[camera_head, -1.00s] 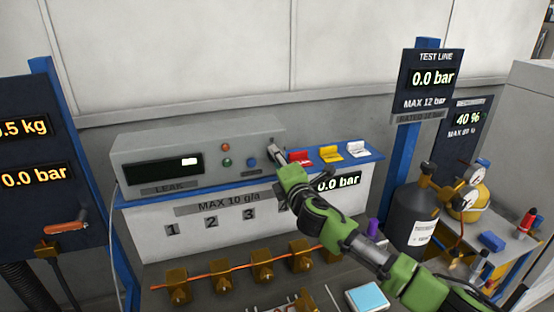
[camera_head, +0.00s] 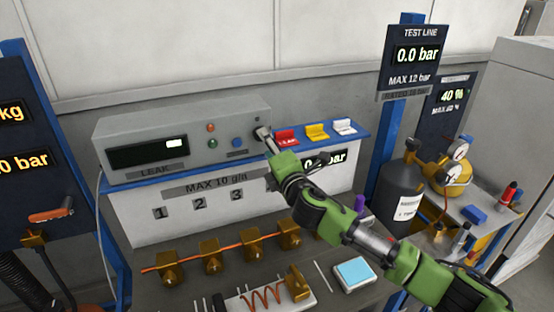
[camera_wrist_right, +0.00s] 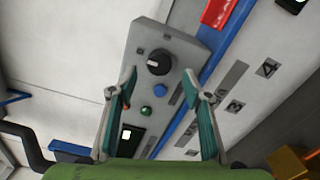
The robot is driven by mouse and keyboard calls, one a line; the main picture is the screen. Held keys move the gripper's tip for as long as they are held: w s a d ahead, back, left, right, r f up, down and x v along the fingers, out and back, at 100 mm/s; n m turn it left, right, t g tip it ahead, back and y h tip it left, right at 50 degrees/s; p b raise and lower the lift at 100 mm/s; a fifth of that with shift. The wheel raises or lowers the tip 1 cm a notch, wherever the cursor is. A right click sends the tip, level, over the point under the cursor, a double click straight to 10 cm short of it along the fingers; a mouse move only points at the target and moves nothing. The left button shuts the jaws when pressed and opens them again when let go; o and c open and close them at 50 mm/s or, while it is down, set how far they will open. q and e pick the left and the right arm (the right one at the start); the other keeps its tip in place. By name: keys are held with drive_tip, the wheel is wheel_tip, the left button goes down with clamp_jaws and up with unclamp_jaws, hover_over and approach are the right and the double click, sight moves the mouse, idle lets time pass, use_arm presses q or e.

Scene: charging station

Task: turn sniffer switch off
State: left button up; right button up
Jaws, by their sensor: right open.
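The grey leak sniffer box (camera_head: 185,122) stands on the blue shelf, with a lit display, small coloured buttons and its front panel. In the right wrist view the black rotary switch (camera_wrist_right: 159,64) with a pale mark sits near the end of the panel, beside a green button (camera_wrist_right: 146,110) and a blue one (camera_wrist_right: 159,90). My right gripper (camera_wrist_right: 159,76) is open, its fingers on either side of the switch; I cannot tell if they touch it. In the head view my right gripper (camera_head: 264,135) covers the box's right end. My left gripper is not in view.
Red (camera_head: 286,137), yellow (camera_head: 317,131) and white tags stand on the shelf just right of the gripper. Brass fittings (camera_head: 212,262) line the bench below. A dark gas cylinder (camera_head: 400,190) and the blue post (camera_head: 392,160) stand to the right.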

drive_tip(key=v, duration=0.7)
drive_tip(key=shift+s, duration=0.3)
